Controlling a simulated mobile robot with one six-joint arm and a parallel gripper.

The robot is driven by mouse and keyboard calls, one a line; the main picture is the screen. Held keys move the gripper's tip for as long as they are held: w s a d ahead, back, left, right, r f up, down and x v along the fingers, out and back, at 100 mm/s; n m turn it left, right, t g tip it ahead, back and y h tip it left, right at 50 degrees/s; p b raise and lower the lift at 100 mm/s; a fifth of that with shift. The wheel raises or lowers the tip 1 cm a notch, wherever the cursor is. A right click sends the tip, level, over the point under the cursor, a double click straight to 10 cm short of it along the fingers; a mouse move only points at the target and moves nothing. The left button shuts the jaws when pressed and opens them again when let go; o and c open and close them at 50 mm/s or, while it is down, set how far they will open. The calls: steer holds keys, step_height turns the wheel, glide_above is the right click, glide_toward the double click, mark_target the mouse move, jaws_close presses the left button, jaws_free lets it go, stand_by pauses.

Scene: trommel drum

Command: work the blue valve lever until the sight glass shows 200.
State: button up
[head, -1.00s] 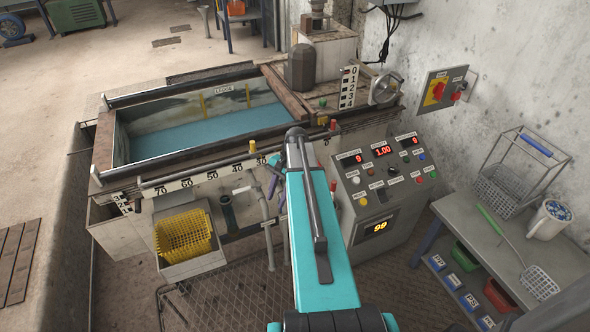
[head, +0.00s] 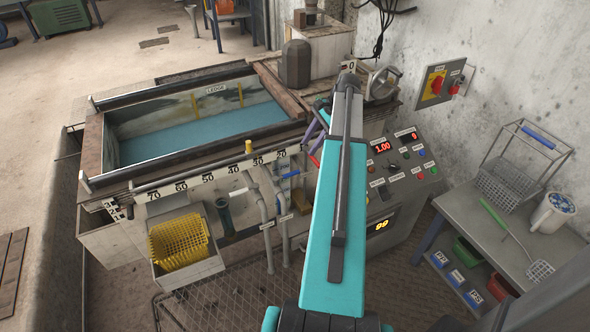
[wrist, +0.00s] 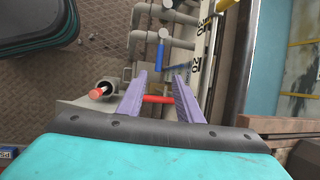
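The blue valve lever (head: 290,174) is on the pipes below the tank's front. In the wrist view the blue lever (wrist: 161,50) lies ahead of the fingertips, with clear space between them. My gripper (wrist: 161,73) has two purple fingers spread apart, with nothing held. A red lever (wrist: 158,99) shows between the fingers; I cannot tell its depth from them. In the head view the purple fingers (head: 312,128) are partly hidden by my arm, right of the blue lever. I cannot make out which part is the sight glass or its reading.
The tank (head: 97,145) holds blue water. A numbered rail (head: 208,178) runs along its front. A white lever (head: 237,192) is left of the blue one. A yellow basket (head: 180,240) hangs lower left. The control panel (head: 412,165) is partly behind my arm. A side table (head: 480,225) stands right.

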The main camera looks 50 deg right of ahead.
mark_target(295, 173)
steer(key=shift+f, duration=0.15)
steer(key=b+x, duration=0.1)
steer(key=x, duration=1.2)
steer(key=shift+w+f, duration=0.1)
steer(key=shift+f, duration=0.15)
jaws_close()
steer(key=shift+a, duration=0.25)
steer(key=shift+d+r, duration=0.1)
steer(key=shift+d, duration=0.05)
